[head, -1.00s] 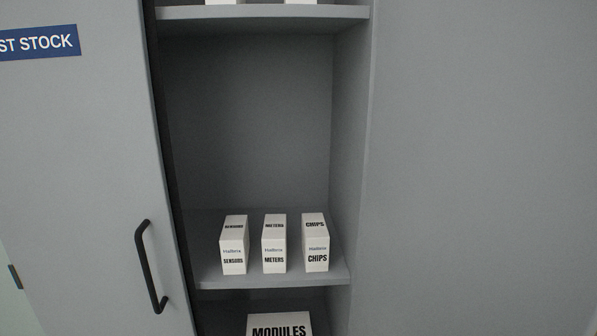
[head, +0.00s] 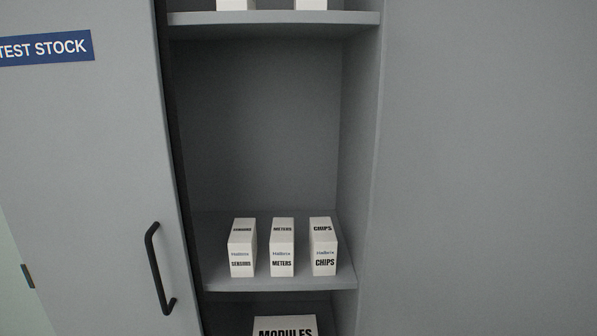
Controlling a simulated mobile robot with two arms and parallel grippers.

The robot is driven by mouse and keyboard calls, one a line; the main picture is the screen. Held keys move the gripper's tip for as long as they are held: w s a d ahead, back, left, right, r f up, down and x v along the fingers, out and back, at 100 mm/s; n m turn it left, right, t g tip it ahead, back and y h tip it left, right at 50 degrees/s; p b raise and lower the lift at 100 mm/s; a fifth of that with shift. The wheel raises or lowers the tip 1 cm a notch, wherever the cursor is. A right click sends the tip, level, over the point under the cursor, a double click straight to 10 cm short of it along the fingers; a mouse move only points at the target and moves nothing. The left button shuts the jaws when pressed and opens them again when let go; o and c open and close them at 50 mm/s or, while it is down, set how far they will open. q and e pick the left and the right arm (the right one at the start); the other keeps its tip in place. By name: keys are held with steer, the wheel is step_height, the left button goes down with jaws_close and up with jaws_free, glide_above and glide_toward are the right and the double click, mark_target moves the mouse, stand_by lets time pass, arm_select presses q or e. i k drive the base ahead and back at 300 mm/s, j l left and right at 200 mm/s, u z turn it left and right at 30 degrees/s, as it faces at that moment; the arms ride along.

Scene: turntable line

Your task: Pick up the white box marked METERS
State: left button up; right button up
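The white box marked METERS (head: 282,248) stands upright on the middle shelf (head: 220,284) of a grey cabinet. It is the middle one of three white boxes in a row, with narrow gaps on both sides. Its front and top both carry the word METERS. Neither of my grippers shows in the head view.
A SENSORS box (head: 242,248) stands to its left and a CHIPS box (head: 323,247) to its right. A MODULES box (head: 285,327) is on the shelf below. A grey door (head: 90,180) with a black handle (head: 158,270) is at the left. Space above the boxes is clear.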

mark_target(282, 237)
steer(key=k+l+u, duration=0.15)
steer(key=k+l, duration=0.15)
steer(key=k+l+u, duration=0.15)
steer(key=l, duration=0.2)
steer(key=l+u, duration=0.15)
steer(key=l, duration=0.2)
steer(key=k+l+u, duration=0.15)
steer(key=l, duration=0.15)
steer(key=k+l+u, duration=0.15)
steer(key=l, duration=0.15)
steer(key=i+l+u, duration=0.1)
steer(key=l, duration=0.2)
steer(key=i+l+u, duration=0.1)
steer(key=l, duration=0.25)
steer(key=i+l+u, duration=0.1)
steer(key=l, duration=0.25)
steer(key=j+z, duration=0.1)
steer(key=j, duration=0.3)
steer(key=k+j+z, duration=0.15)
steer(key=j, duration=0.2)
steer(key=j+z, duration=0.1)
steer(key=j, duration=0.25)
steer(key=k+j+z, duration=0.15)
steer(key=j, duration=0.2)
